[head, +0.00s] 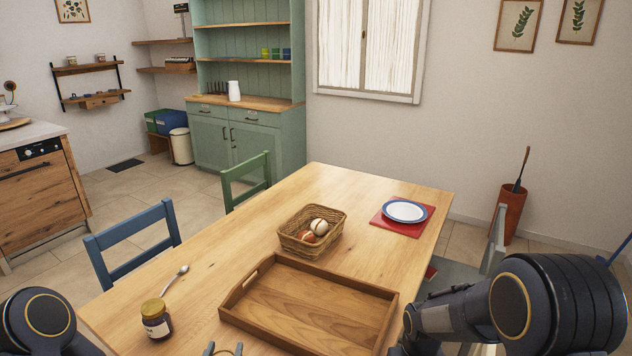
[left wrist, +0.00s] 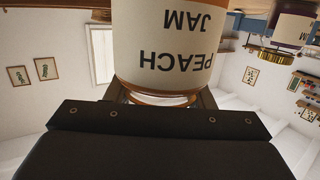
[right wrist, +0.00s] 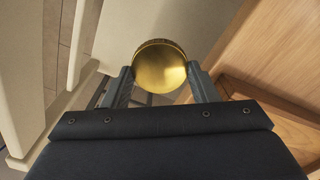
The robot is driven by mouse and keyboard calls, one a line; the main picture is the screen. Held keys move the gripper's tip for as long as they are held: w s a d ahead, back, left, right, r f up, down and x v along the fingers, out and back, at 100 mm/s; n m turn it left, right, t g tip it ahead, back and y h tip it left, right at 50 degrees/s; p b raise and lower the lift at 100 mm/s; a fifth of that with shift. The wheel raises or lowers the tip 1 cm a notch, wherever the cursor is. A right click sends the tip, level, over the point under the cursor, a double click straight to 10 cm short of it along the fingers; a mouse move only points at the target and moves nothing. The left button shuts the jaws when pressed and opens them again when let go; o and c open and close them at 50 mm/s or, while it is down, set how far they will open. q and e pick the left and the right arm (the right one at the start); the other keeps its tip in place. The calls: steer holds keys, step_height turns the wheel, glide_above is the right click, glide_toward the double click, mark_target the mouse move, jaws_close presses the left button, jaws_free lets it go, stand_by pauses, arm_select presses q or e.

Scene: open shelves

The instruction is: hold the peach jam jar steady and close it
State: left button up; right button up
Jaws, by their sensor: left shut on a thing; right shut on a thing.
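The peach jam jar (left wrist: 165,50) fills the top middle of the left wrist view, its label upside down there. My left gripper (head: 223,349) is shut on it near its rim; only the fingertips show at the bottom edge of the head view. No lid shows on the jar's rim. My right gripper (right wrist: 160,88) is shut on a round gold lid (right wrist: 160,65), apart from the jar. The lid is out of the head view, where my right arm comes in at the lower right.
A closed dark jam jar (head: 157,326) and a spoon (head: 175,279) are on the table (head: 210,262). A wooden tray (head: 318,305) lies at the near middle. Behind it are a basket (head: 290,243) and a plate (head: 405,211) on a red mat (head: 388,226).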

stand_by(0.3)
arm_select(q)
steer(key=s+d+r+m+g+h, duration=0.1)
steer(key=d+r+m+h, duration=0.3)
steer(key=d+r, duration=0.6)
steer(key=shift+s+d+r+m+h, duration=0.15)
steer(key=shift+s+d+m+h, duration=0.3)
steer(key=shift+h, duration=0.75)
steer(key=shift+d, duration=0.2)
arm_select(e)
steer(key=w+a+r+m, duration=0.1)
steer(key=w+a+r, duration=0.2)
steer(key=a+r, duration=0.45)
steer(key=w+a+r, duration=0.4)
steer(key=a+r, duration=0.3)
steer(key=a, duration=0.2)
steer(key=s+a+r, duration=0.6)
steer(key=a+r, duration=0.5)
steer(key=a, duration=0.2)
steer(key=shift+a, duration=0.15)
